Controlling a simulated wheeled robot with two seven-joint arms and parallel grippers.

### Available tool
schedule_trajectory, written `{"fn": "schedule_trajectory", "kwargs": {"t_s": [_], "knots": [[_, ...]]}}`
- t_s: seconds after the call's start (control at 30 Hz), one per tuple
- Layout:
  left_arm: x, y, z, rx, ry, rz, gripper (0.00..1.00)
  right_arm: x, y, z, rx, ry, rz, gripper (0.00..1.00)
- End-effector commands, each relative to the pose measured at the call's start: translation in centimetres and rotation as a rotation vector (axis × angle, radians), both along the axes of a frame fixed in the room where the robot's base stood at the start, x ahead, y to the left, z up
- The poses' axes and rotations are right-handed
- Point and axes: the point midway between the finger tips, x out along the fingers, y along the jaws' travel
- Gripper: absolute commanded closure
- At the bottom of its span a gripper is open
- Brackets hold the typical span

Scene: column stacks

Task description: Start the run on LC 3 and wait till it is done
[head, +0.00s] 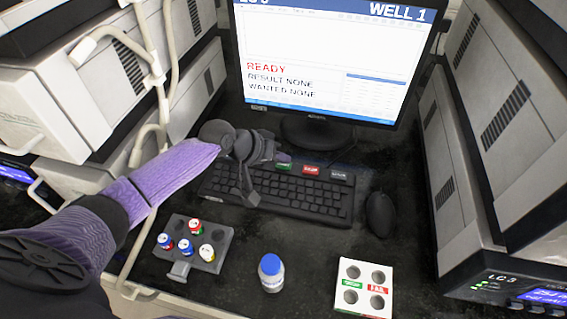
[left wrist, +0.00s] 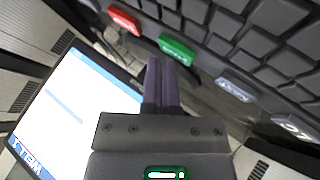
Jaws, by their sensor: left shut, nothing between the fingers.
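The monitor (head: 335,55) shows a screen headed with a cut-off name and WELL 1, with READY in red, RESULT NONE and WANTED NONE. The keyboard (head: 285,195) lies below it, with a green key (head: 284,166), a red key (head: 312,170) and a grey key (head: 339,175) along its back edge. My left gripper (head: 282,157) is shut and empty, close by the green key. In the left wrist view the shut fingertips (left wrist: 160,64) are just beside the green key (left wrist: 177,49); contact cannot be told. My right gripper is out of view.
A unit labelled LC 3 (head: 502,277) is at the lower right. A grey rack (head: 222,238) holds several capped vials. A blue-capped bottle (head: 271,274), a white tray with green and red labels (head: 349,297) and a mouse (head: 381,214) stand on the dark bench.

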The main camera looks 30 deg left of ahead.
Motion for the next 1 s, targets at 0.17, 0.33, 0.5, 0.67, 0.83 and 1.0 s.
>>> {"fn": "schedule_trajectory", "kwargs": {"t_s": [0.17, 0.33, 0.5, 0.67, 0.83, 1.0], "knots": [[0.0, 0.0, 0.0, 0.000, 0.000, 0.000, 1.00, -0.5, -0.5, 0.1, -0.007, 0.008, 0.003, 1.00], [0.0, 0.0, -0.1, 0.000, 0.001, -0.001, 1.00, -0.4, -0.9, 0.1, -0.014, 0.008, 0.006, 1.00], [0.0, 0.0, -0.4, 0.000, 0.001, -0.001, 1.00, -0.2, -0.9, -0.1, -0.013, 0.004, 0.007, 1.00], [0.0, 0.0, -0.6, 0.000, 0.001, -0.001, 1.00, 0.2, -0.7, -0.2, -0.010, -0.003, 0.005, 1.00], [0.0, 0.0, -0.8, 0.000, 0.001, -0.001, 1.00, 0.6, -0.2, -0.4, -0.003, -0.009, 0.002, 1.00], [0.0, 0.0, -0.8, 0.000, 0.001, -0.001, 1.00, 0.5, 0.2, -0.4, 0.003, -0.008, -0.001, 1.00]]}}
